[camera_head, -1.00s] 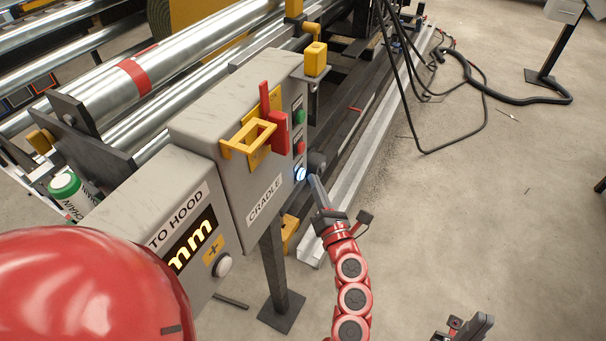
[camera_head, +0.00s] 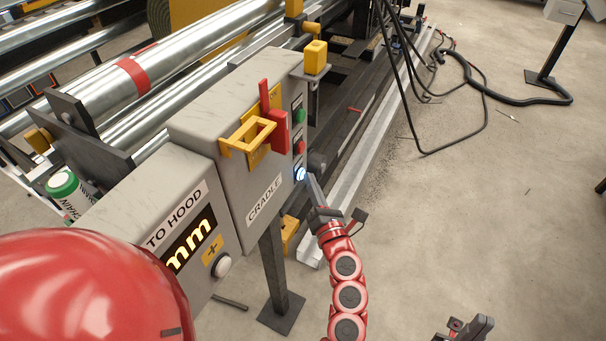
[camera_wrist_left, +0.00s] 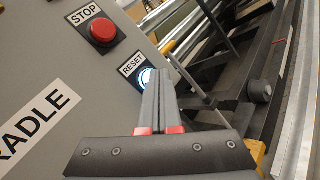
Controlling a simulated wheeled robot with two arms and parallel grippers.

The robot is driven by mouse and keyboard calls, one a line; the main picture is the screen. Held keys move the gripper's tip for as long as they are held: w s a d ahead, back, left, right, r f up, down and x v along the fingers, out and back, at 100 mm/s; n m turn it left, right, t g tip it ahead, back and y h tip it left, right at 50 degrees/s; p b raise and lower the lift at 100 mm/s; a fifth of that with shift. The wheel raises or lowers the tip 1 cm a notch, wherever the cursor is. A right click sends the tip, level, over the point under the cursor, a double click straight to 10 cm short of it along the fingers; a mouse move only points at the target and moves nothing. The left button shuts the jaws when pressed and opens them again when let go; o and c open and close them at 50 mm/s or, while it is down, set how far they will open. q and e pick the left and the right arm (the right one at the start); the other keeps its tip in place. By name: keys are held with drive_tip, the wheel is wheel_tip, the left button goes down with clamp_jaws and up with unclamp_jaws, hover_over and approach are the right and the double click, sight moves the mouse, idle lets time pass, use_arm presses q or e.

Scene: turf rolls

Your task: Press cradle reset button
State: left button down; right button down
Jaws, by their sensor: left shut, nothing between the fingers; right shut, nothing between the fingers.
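The grey cradle box (camera_head: 228,175) carries the reset button (camera_head: 300,174), lit white-blue, at the bottom of its button column. In the left wrist view the reset button (camera_wrist_left: 146,78) sits under a RESET label, partly covered by my fingers. My left gripper (camera_head: 310,178) is shut and empty, its tips right at the button's right side; in the left wrist view the closed fingers (camera_wrist_left: 157,78) overlap the button's edge. I cannot tell if they touch it. My right gripper (camera_head: 468,328) is shut and empty at the bottom edge, partly out of frame.
Above the reset button are a red stop button (camera_head: 300,147) and a green button (camera_head: 299,116). A red lever (camera_head: 278,130) with a yellow guard (camera_head: 248,138) juts from the box. A second box (camera_head: 160,215) stands nearer left. Open floor lies right.

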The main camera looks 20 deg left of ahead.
use_arm(q)
drive_tip(key=shift+a, duration=0.25)
idle(0.4)
drive_tip(key=shift+d+b, duration=0.35)
drive_tip(key=shift+d, duration=0.5)
drive_tip(key=d+b, duration=0.1)
drive_tip(key=d, duration=0.4)
drive_tip(key=shift+s, duration=0.1)
idle(0.6)
